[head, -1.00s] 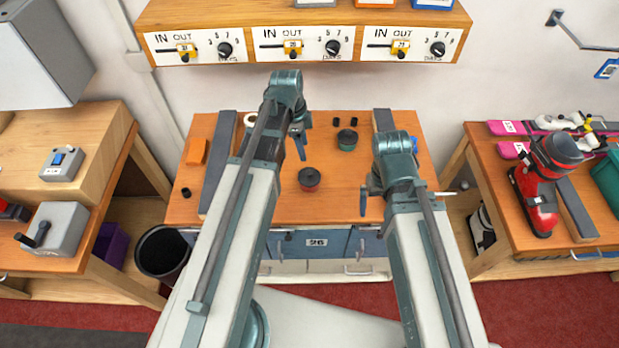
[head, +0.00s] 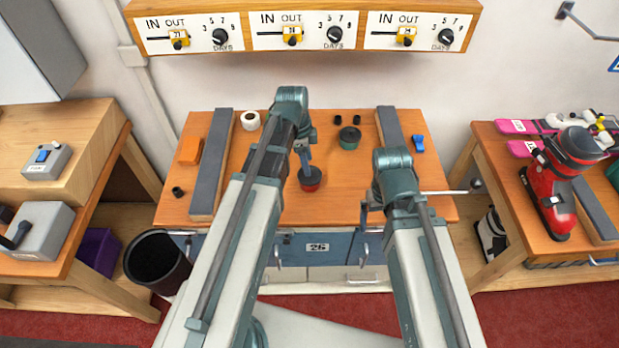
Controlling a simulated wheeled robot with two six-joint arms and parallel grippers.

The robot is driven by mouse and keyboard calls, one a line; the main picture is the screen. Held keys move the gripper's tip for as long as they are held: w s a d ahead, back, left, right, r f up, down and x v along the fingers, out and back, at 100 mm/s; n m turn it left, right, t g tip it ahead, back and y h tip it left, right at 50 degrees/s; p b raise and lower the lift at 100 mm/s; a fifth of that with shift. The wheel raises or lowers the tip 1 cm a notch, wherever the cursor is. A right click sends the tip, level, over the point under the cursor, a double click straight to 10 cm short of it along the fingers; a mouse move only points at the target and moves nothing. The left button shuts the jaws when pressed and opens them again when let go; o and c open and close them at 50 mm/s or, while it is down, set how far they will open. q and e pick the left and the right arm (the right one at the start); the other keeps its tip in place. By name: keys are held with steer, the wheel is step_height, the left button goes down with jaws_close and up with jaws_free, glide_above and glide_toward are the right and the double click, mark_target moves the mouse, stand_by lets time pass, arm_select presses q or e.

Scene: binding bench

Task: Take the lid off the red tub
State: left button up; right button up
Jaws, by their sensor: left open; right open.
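The red tub (head: 311,187) stands upright on the middle of the orange bench top. Its dark lid (head: 314,174) is on it. My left gripper (head: 306,172) points down at the tub from above, its fingertips at the lid. It is open; whether the fingers touch the lid I cannot tell, as the gripper hides part of it. My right gripper (head: 364,217) is open and empty near the bench's front edge, to the right of the tub and apart from it.
A green tub (head: 349,141) with a dark lid stands behind, to the right. Dark-topped rails (head: 212,165) (head: 391,130) flank the middle. A white roll (head: 250,121), an orange block (head: 190,151) and a blue item (head: 418,144) lie around. The bench between the red tub and left rail is clear.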

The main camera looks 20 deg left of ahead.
arm_select(q)
steer(key=f+b, duration=0.2)
steer(key=f, duration=0.1)
steer(key=shift+d+f, duration=0.1)
steer(key=shift+d, duration=0.1)
arm_select(e)
step_height(320, 180, down, 3)
arm_select(q)
steer(key=shift+c, duration=0.2)
jaws_close()
